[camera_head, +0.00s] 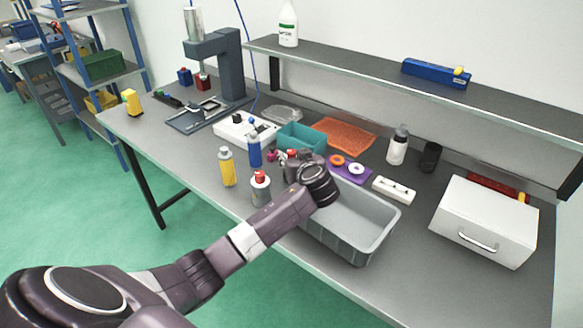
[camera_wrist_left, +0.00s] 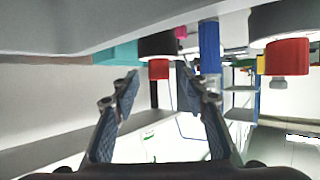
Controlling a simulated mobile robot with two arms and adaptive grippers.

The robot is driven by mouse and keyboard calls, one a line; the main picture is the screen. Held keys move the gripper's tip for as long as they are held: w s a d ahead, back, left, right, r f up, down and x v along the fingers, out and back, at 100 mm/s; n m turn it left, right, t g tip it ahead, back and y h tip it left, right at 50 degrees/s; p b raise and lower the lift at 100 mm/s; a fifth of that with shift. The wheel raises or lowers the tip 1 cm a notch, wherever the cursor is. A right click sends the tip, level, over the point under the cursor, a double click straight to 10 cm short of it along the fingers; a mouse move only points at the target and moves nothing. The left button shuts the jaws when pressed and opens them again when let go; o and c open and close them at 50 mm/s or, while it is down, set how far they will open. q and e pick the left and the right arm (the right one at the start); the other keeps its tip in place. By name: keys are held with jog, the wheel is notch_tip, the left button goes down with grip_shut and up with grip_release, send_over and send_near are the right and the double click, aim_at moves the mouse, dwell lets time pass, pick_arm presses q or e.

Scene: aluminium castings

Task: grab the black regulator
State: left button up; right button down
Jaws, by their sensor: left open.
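A small black piece with a red knob (camera_wrist_left: 158,68), which looks like the black regulator, stands on the table ahead of my left gripper (camera_wrist_left: 158,74). In the wrist view, which is upside down, it shows between the two open fingers, beyond their tips and not visibly held. In the head view, a bit of its red part (camera_head: 291,153) seems to show beside my left gripper (camera_head: 299,164), whose hand and wrist hide most of it. The fingers are hard to make out there. My right gripper is not in view.
Close by stand a red-capped can (camera_head: 261,188), a yellow bottle (camera_head: 227,167) and a blue bottle (camera_head: 254,150). A grey bin (camera_head: 372,232) lies under and right of my wrist. A teal box (camera_head: 300,137) is behind. The front right tabletop is clear.

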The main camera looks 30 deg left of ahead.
aim_at(292, 154)
pick_arm(q)
jog(key=x, duration=0.3)
jog(key=shift+p, duration=0.35)
jog(key=shift+w, duration=0.15)
jog(key=shift+w+a+f, duration=0.1)
jog(key=shift+f, duration=0.05)
jog(key=c, duration=0.9)
grip_shut()
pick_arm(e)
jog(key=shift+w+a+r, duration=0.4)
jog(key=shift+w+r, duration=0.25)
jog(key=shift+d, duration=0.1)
